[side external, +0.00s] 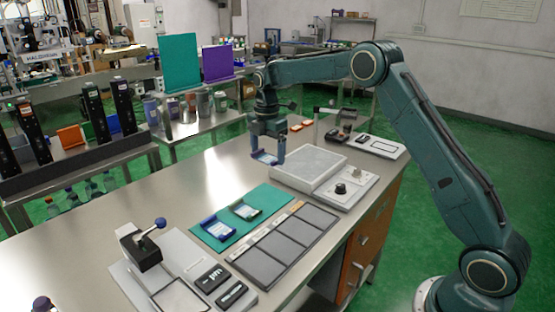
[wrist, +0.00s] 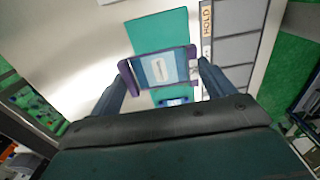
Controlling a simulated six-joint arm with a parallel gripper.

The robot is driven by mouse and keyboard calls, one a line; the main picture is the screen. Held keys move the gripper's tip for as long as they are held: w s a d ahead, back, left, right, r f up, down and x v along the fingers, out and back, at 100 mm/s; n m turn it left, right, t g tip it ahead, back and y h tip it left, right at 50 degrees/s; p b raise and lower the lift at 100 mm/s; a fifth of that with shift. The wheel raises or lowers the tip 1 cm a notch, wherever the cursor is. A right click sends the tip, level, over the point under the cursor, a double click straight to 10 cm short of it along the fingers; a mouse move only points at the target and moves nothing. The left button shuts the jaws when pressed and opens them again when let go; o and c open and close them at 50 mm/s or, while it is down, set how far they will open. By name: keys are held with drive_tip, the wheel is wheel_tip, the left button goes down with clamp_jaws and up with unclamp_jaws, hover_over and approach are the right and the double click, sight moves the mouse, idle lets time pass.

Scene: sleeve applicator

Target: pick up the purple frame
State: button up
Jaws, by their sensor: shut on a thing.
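My gripper (side external: 267,152) is shut on the purple frame (wrist: 161,69), raised above the table. In the wrist view, my gripper (wrist: 162,76) has one finger at each purple end of the frame, and a pale blue panel with a white card faces up between them. In the side view the held frame (side external: 265,157) is small and its purple is hard to make out. On the teal mat (side external: 218,237) lie a blue frame (side external: 217,227) and a teal-edged frame (side external: 245,211). Part of a blue piece (wrist: 173,102) shows behind the held frame.
A row of grey panels (side external: 285,241) lies right of the mat, with a HOLD label (wrist: 206,21) on its strip. A pale grey block (side external: 309,164) and a knob unit (side external: 346,190) stand beyond. A blue-knobbed device (side external: 145,246) stands front left. Bare table lies left of the mat.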

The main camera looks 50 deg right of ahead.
sight(268, 158)
wheel_tip(268, 158, up, 7)
idle(0.3)
drive_tip(key=shift+d, duration=0.1)
idle(0.5)
